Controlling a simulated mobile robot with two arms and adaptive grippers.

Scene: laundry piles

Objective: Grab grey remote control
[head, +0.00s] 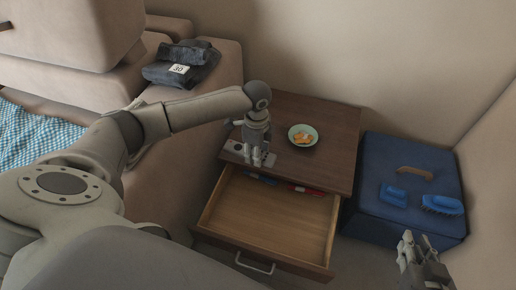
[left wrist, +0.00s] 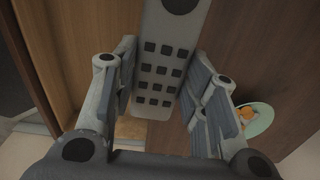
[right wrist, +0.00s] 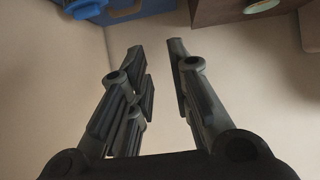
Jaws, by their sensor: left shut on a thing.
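The grey remote control (head: 235,149) with dark square buttons lies at the front left edge of the wooden nightstand top. My left gripper (head: 257,158) reaches down over it from above and is shut on it. My right gripper (head: 411,248) is at the lower right of the head view, away from the nightstand. In the right wrist view its fingers (right wrist: 157,50) are apart with nothing between them.
The nightstand (head: 325,112) bears a small green bowl with orange food (head: 303,135). Its drawer (head: 265,215) is pulled open, with red and blue items at the back. A blue box (head: 400,165) with brushes stands right. Dark folded clothing (head: 182,62) lies on the sofa.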

